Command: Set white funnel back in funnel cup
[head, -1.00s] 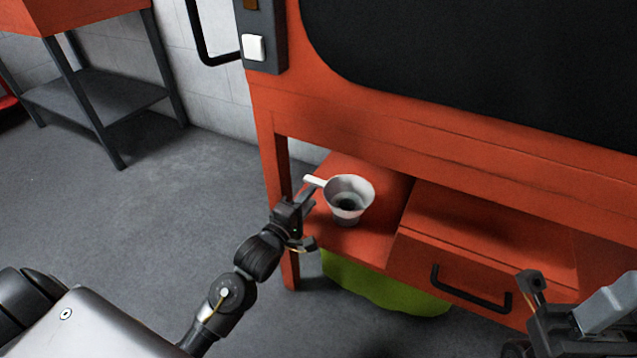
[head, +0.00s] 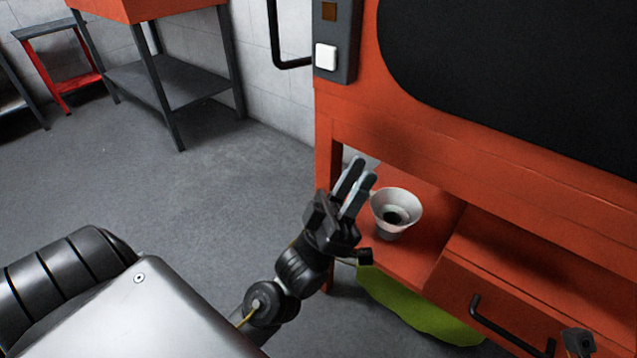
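The white funnel (head: 409,202) stands upright on the red lower shelf under the machine. Its wide mouth faces up, with a dark hole at the bottom. A pale narrower part shows below the rim; I cannot clearly tell funnel from funnel cup there. The funnel's handle does not show now and may be behind my fingers. My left gripper (head: 362,172) is just left of the rim, its two fingers parallel with a gap between them and nothing visible in it. Only a dark tip of my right gripper (head: 578,343) shows at the lower right edge.
The red shelf (head: 437,205) has a drawer with a black handle (head: 505,328) to the right. The red machine frame (head: 329,140) rises behind my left gripper. A green thing (head: 415,312) is below the shelf. Grey floor on the left is open.

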